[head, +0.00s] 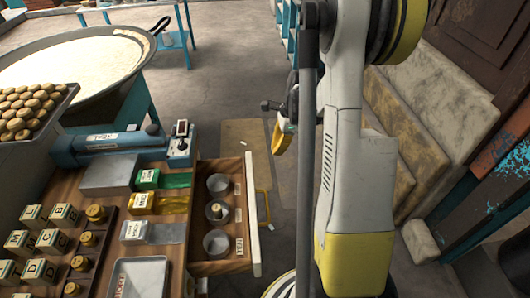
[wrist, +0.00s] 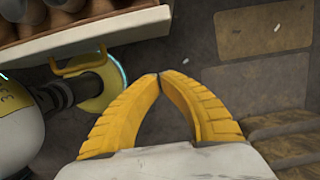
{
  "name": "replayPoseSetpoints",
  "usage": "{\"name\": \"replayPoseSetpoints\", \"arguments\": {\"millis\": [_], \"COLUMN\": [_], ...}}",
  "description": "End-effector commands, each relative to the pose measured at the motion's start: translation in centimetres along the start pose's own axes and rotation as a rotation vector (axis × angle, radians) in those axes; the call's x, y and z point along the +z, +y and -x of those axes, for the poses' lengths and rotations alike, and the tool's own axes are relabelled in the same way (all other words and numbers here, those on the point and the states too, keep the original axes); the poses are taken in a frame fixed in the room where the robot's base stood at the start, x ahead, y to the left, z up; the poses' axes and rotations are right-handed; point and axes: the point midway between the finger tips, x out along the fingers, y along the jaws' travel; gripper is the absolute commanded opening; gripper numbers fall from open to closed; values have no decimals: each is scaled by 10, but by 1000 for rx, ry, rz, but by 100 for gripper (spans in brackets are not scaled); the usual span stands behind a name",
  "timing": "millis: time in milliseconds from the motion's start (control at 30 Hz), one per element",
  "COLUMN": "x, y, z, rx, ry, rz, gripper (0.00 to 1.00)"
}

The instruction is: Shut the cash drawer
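The cash drawer (head: 251,222) stands pulled out from the right side of the wooden counter. It holds round metal cups and paper labels, and a yellow handle (head: 264,206) is on its outer face. In the wrist view the pale drawer edge (wrist: 110,30) is at the upper left, with the yellow handle (wrist: 80,67) below it. My gripper (head: 280,138) is beyond the drawer's far right corner, apart from it. In the wrist view the yellow fingers of my gripper (wrist: 159,76) meet at their tips with nothing between them. My arm hides part of the floor.
The counter (head: 112,235) carries lettered boxes, coloured trays and a blue device (head: 110,145). A large pan (head: 85,60) stands at the back left. Stone steps (head: 400,150) rise on the right. Bare floor (head: 225,70) lies beyond the drawer.

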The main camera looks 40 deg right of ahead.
Motion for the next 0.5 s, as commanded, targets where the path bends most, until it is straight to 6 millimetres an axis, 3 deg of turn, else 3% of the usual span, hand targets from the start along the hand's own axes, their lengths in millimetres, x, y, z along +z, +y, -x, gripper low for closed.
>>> {"name": "replayPoseSetpoints", "arguments": {"millis": [300, 367, 500], "x": [0, 0, 22], "y": [0, 0, 0], "z": [-73, -84, -88], "rx": [0, 0, -1], "ry": [0, 0, 0], "rz": [1, 0, 3], "gripper": [0, 0, 0]}}
